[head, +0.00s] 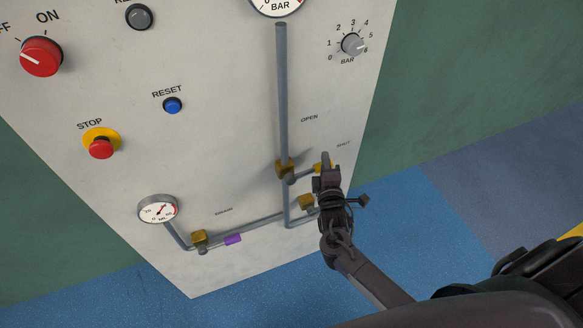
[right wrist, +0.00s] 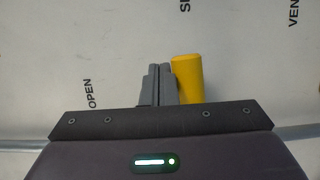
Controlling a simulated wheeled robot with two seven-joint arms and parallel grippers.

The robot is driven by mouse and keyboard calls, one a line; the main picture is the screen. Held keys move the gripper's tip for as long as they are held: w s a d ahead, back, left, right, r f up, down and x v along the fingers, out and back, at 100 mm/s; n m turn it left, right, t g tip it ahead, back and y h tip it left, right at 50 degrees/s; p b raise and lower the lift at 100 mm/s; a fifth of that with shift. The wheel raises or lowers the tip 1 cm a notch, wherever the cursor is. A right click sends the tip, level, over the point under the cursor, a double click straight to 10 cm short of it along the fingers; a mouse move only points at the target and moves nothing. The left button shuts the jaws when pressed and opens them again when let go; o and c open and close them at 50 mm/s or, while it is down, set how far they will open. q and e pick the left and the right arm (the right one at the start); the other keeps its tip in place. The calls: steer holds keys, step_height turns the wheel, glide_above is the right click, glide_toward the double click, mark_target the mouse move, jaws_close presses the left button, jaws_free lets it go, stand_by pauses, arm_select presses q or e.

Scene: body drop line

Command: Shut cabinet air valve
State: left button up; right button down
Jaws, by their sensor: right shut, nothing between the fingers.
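The air valve has a brass body (head: 285,168) on the grey vertical pipe, low on the cabinet panel. Its lever sticks out to the right, across the pipe, towards the SHUT label (head: 343,144). The lever's yellow grip (head: 320,167) is partly hidden by my right gripper (head: 326,158). In the right wrist view the yellow grip (right wrist: 187,78) stands just right of my right gripper's fingers (right wrist: 158,84). The fingers are shut and empty, beside the grip on the OPEN label's side; I cannot tell if they touch it. My left gripper is not in view.
Below are a horizontal pipe, a brass drain valve (head: 199,238) with a purple grip (head: 232,240), and another brass fitting (head: 306,202). A gauge (head: 158,209), red stop button (head: 101,149) and blue reset button (head: 172,105) sit left. Blue floor (head: 400,225) is clear at right.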

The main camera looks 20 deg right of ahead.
steer(key=shift+f, duration=0.3)
steer(key=shift+r+p, duration=0.7)
steer(key=p+v, duration=0.2)
steer(key=v, duration=0.4)
steer(key=shift+p, duration=0.4)
